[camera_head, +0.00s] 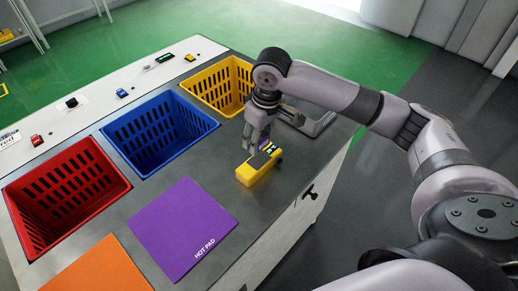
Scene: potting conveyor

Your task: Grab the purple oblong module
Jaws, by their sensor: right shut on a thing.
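My right gripper (257,142) points down over the grey worktop, near its right edge, with its fingers closed. A small purple piece, which I take to be the purple oblong module (265,144), shows between the fingers; most of it is hidden by them. Directly below and touching or very close to it is a yellow block (256,171) with a dark part showing green marks. I cannot tell whether the module is clear of this block. My left gripper is not in view.
Red (66,190), blue (160,133) and yellow (222,84) slotted bins are set into the worktop. A purple hot pad (180,228) and an orange mat (102,268) lie in front. Several small items line the white back ledge (100,95). A grey frame (316,124) stands beyond my gripper.

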